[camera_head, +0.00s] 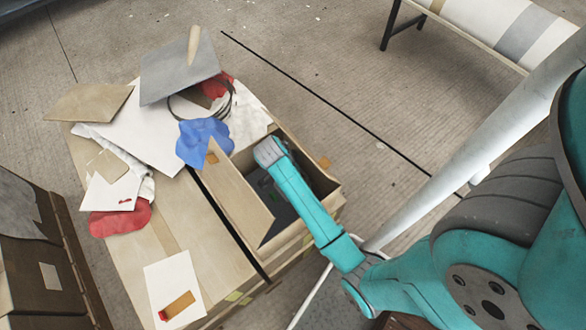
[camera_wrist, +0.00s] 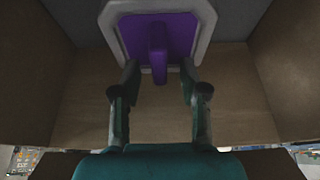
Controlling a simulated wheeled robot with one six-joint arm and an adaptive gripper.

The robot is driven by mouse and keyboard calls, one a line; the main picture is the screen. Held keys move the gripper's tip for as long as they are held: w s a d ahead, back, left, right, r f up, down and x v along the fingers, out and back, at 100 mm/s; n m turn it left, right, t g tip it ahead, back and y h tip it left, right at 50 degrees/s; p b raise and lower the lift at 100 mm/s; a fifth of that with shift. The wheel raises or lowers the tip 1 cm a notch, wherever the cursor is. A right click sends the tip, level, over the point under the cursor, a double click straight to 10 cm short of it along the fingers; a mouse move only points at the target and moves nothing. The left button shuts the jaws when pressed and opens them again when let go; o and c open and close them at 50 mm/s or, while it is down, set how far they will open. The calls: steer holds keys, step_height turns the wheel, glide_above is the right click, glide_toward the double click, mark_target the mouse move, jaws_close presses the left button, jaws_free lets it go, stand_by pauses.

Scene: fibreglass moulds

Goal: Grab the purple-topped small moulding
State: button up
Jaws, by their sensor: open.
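The purple-topped small moulding (camera_wrist: 178,28) shows at the top of the wrist view. It has a pale grey rim, a purple face and a purple upright part in the middle. My gripper (camera_wrist: 159,82) is open, with one finger on each side of the purple middle part. I cannot tell whether the fingers touch it. In the head view my teal arm reaches down into the open cardboard box (camera_head: 238,205), and the gripper and moulding are hidden there.
Cardboard walls (camera_wrist: 285,65) stand close on both sides of my gripper. On the closed box top beside it lie a blue cloth (camera_head: 203,140), a grey board with a handle (camera_head: 178,72), red cloths (camera_head: 120,220) and white sheets. A striped roll on a stand (camera_head: 500,28) is at the upper right.

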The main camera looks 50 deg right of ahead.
steer(key=shift+f, duration=0.1)
jaws_close()
stand_by(0.4)
